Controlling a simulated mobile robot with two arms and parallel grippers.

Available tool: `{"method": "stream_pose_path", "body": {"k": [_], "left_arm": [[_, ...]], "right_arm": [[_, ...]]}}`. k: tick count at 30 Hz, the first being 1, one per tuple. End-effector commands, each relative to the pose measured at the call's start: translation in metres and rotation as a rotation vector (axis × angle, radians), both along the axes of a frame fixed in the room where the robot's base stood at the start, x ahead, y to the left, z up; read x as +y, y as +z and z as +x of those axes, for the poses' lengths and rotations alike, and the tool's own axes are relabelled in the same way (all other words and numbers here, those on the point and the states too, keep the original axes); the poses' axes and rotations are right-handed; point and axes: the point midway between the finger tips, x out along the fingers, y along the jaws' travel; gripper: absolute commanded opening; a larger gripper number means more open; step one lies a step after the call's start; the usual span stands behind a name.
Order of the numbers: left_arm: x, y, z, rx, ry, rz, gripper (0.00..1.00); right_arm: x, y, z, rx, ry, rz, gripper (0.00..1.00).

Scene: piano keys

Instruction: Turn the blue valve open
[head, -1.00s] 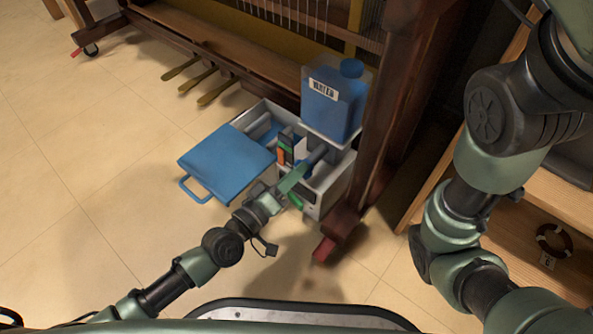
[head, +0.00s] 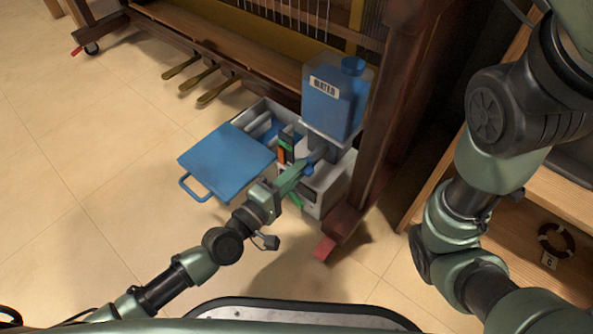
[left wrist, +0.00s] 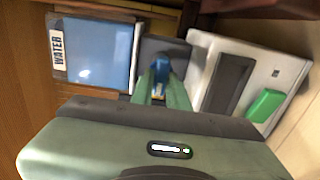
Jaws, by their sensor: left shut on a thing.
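The blue valve (left wrist: 161,70) shows in the left wrist view between my green fingertips, below the water tank's side. In the head view a bit of the blue valve (head: 309,170) shows at the tip of my left gripper (head: 302,168). My left gripper, also in the left wrist view (left wrist: 162,88), is shut on the valve; the fingers hide part of it. The blue tank (head: 333,102) labelled WATER stands upright on the grey-white machine (head: 326,187). My right arm is at the right of the head view, but its gripper is out of view.
A blue lid (head: 227,160) with a handle lies open left of the machine. A green button (left wrist: 266,105) is on the machine's white face. The tiled floor at left is clear.

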Motion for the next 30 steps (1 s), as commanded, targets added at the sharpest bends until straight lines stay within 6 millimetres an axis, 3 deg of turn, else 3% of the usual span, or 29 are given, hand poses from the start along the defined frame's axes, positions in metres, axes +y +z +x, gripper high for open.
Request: {"method": "stream_pose_path", "body": {"k": [11,12,14,15,25,30], "left_arm": [[0.000,-0.001,0.000,0.007,0.000,-0.007,0.00],[0.000,-0.001,0.000,0.007,0.000,-0.007,0.18],[0.000,-0.001,0.000,0.007,0.000,-0.006,0.35],[0.000,-0.001,0.000,0.007,0.000,-0.006,0.37],[0.002,0.000,-0.002,0.005,0.000,-0.004,0.37],[0.015,0.000,-0.021,0.008,-0.002,-0.001,0.37]], "right_arm": [[0.000,0.000,0.000,0.000,0.000,0.000,0.36],[0.000,0.000,0.000,0.000,0.000,0.000,0.36],[0.000,0.000,0.000,0.000,0.000,0.000,0.36],[0.000,0.000,0.000,0.000,0.000,0.000,0.36],[0.000,0.001,0.000,0.000,0.000,0.000,0.36],[0.000,0.007,0.000,0.000,0.000,0.000,0.36]]}}
